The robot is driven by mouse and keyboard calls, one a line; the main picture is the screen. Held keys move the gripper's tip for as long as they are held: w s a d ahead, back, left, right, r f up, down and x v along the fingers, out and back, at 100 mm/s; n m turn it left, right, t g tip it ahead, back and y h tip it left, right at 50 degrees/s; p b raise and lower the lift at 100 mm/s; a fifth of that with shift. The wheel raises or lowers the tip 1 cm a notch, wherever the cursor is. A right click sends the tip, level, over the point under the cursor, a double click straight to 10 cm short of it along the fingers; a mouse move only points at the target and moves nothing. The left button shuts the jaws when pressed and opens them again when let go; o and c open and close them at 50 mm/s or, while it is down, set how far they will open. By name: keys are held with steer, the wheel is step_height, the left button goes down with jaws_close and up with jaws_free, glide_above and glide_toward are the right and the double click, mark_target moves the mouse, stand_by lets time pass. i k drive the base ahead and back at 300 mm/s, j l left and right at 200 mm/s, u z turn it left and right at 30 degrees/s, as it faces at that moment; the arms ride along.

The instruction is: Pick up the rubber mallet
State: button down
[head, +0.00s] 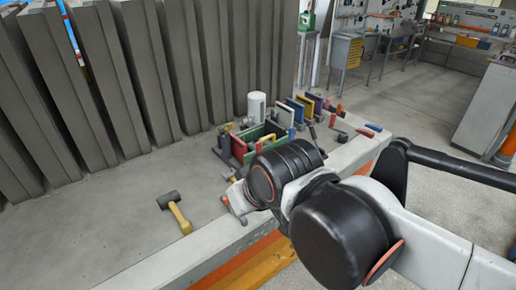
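The rubber mallet lies on the grey concrete bench, with a dark head (168,199) and a yellow handle (181,219) pointing toward the front edge. Nothing touches it. My arm reaches in from the lower right, and its black wrist part ends to the right of the mallet, over the bench's front edge. My gripper is mostly hidden behind that wrist. Small grey parts with reddish ends show just left of the wrist, but I cannot tell whether they are my fingers or a tool on the bench. I cannot see whether the gripper is open or shut.
Tall grey panels (150,80) stand along the bench's back. A green tool holder (262,140), a white canister (256,105) and several coloured upright pieces (303,108) stand right of the mallet. The bench (100,235) is clear around and left of the mallet.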

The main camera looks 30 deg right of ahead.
mark_target(169, 200)
steer(key=i+l+u, duration=0.7)
steer(key=l+u, duration=0.2)
